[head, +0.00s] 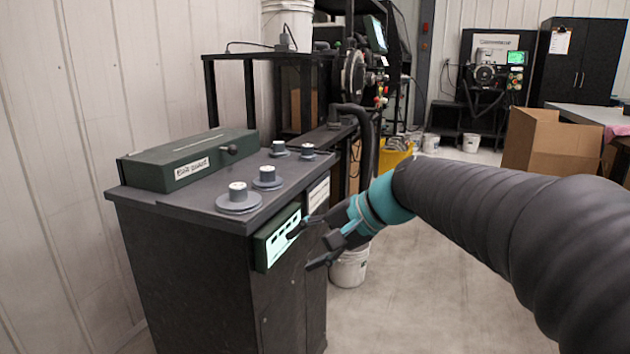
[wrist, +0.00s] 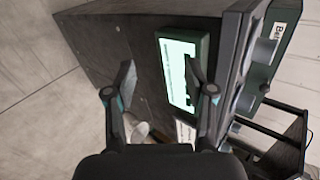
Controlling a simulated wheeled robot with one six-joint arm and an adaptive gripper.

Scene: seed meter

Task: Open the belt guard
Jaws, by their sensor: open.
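The belt guard (head: 165,160) is a long dark green box with a white label, lying at the back left of the dark cabinet's top (head: 205,200). Its lid looks closed. A dark knob (head: 229,150) sticks out at its right end. Part of the belt guard (wrist: 287,45) also shows at the right edge of the wrist view. My gripper (head: 308,244) is open and empty. It is in front of the cabinet's side, below the top and well apart from the guard. Its two fingers (wrist: 160,76) are spread in the wrist view.
Several grey round pulleys or knobs (head: 238,198) stand on the cabinet top between the guard and my gripper. A lit green-framed display (head: 278,238) is on the cabinet's side, close to my fingers. A white bucket (head: 349,270) stands on the floor behind my gripper.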

